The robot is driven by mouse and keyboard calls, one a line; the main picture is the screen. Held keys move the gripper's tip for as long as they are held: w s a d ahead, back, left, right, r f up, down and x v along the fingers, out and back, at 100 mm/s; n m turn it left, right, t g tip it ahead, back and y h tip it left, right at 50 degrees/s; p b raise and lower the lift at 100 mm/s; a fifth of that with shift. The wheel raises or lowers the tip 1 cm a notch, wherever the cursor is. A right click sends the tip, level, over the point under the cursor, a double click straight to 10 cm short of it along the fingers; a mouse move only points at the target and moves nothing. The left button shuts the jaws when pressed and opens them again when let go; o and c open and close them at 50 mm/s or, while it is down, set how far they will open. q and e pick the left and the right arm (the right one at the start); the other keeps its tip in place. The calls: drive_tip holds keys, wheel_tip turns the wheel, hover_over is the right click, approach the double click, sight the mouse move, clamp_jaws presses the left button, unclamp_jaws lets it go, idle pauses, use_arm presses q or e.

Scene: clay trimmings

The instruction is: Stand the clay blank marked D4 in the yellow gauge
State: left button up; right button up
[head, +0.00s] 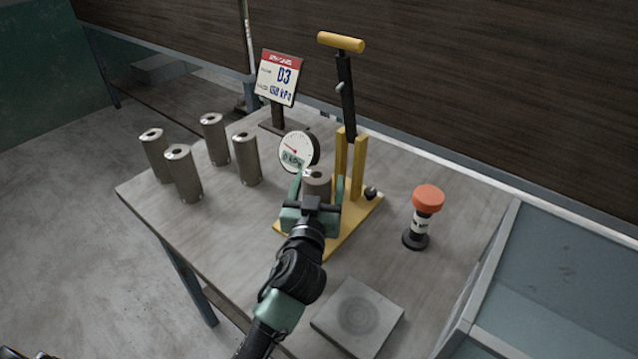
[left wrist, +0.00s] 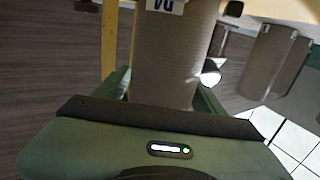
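A grey-brown cylindrical clay blank (head: 317,180) is at the front of the yellow gauge (head: 358,212), before its yellow uprights. My left gripper (head: 318,190) is around this blank, a green finger against each side. The blank also fills the middle of the left wrist view (left wrist: 175,60). Its blue-lettered label (left wrist: 165,5) is cut off and I cannot read it surely. The gripper hides the blank's foot, so I cannot tell whether it rests on the gauge base. My right gripper is not in view.
Several similar blanks (head: 184,175) stand at the table's left. A round dial (head: 297,152) and a card (head: 279,78) reading D3, 150 kPa are behind. A red-topped stamp (head: 428,200) stands right, a grey plate (head: 358,318) lies in front, and a glass-walled bin (head: 550,270) is at right.

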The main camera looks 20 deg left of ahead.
use_arm(q)
drive_tip(key=shift+r, duration=0.15)
drive_tip(key=shift+s, duration=0.25)
drive_tip(key=s, duration=0.3)
drive_tip(key=s+d+b, duration=0.1)
drive_tip(key=s, duration=0.2)
drive_tip(key=shift+s+d, duration=0.1)
drive_tip(key=shift+s, duration=0.35)
